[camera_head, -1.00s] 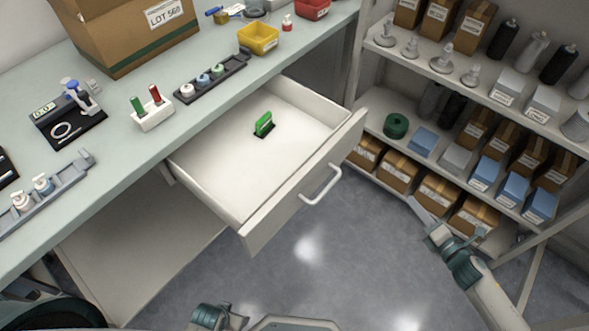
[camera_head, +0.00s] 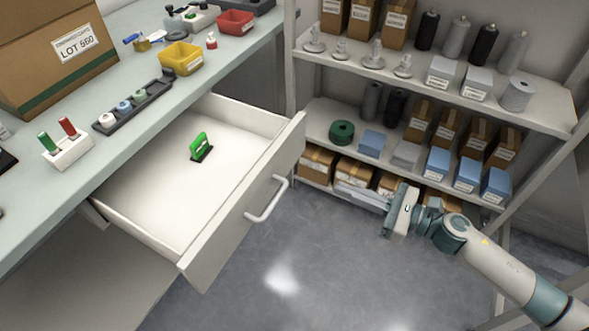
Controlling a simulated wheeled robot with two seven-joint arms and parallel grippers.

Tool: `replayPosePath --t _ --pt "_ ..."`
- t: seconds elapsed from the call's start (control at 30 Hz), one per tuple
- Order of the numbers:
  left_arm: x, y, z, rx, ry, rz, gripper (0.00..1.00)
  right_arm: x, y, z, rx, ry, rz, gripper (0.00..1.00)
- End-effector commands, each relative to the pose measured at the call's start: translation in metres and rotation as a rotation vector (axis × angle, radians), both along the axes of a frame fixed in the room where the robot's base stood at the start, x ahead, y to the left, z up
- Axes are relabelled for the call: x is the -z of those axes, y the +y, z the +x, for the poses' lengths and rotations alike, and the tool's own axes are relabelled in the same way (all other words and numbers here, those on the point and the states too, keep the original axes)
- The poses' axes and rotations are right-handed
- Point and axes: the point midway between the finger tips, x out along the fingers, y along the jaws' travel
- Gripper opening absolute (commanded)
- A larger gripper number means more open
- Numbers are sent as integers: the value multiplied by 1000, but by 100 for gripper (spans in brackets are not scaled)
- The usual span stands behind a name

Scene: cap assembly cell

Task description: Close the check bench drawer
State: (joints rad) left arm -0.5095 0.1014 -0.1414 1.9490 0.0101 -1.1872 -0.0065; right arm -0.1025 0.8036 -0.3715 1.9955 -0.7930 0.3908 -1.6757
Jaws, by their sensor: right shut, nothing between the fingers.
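The check bench drawer (camera_head: 243,220) is pulled well out from under the bench top (camera_head: 130,135). Its white bar handle (camera_head: 268,203) is on the front panel, which faces the lower right. My right gripper (camera_head: 343,190) is shut and empty. It is to the right of the handle, apart from it, in front of the lower shelf boxes in the picture. My left gripper is not in view.
A shelf rack (camera_head: 440,105) with boxes, bottles and spools stands behind my right gripper. The bench top carries a cardboard box (camera_head: 60,50), a yellow bin (camera_head: 181,59) and a dark rack with vials (camera_head: 133,110). The grey floor (camera_head: 330,270) before the drawer is clear.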

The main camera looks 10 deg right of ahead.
Motion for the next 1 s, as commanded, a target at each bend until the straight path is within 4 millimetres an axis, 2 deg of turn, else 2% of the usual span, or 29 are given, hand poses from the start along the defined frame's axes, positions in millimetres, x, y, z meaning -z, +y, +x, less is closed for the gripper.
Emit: replayPosePath --t 0.27,0.8,1.0 --pt "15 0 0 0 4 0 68 -2 15 12 1 -1 2 0" --pt "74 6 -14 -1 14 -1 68 -3 82 61 1 0 2 0" --pt "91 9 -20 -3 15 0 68 -2 101 74 1 1 2 0"
